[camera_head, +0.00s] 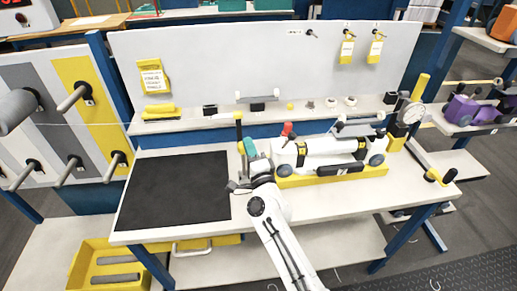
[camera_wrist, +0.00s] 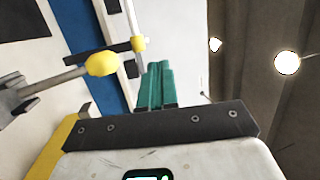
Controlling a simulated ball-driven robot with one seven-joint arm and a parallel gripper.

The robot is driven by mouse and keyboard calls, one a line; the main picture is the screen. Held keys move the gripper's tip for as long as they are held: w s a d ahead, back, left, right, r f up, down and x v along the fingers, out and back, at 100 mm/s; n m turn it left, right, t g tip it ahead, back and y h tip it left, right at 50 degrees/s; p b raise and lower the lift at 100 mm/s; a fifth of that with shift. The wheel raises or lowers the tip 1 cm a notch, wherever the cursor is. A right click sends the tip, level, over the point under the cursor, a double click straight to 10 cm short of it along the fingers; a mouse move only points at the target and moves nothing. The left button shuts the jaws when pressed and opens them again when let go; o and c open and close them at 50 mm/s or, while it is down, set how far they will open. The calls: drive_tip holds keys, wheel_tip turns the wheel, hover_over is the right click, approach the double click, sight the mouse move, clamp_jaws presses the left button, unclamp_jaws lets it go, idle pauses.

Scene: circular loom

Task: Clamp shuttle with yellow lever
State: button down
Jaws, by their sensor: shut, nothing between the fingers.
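A white shuttle-like body with dark bands (camera_head: 325,147) lies in a yellow cradle (camera_head: 332,177) on the bench. Contact with the lever cannot be told.
A black mat (camera_head: 174,190) covers the bench's left side. A red-topped part (camera_head: 287,129) is close to the right of my gripper. A dial gauge (camera_head: 412,112) and a yellow-handled part (camera_head: 439,176) are at the right. Small parts line the back shelf (camera_head: 220,119).

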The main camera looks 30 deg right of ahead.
drive_tip(key=s+r+p, duration=0.4)
drive_tip(key=s, duration=0.3)
drive_tip(key=shift+a+r+p, duration=0.25)
drive_tip(key=shift+r+p, duration=0.15)
drive_tip(key=shift+s, duration=0.1)
idle(0.5)
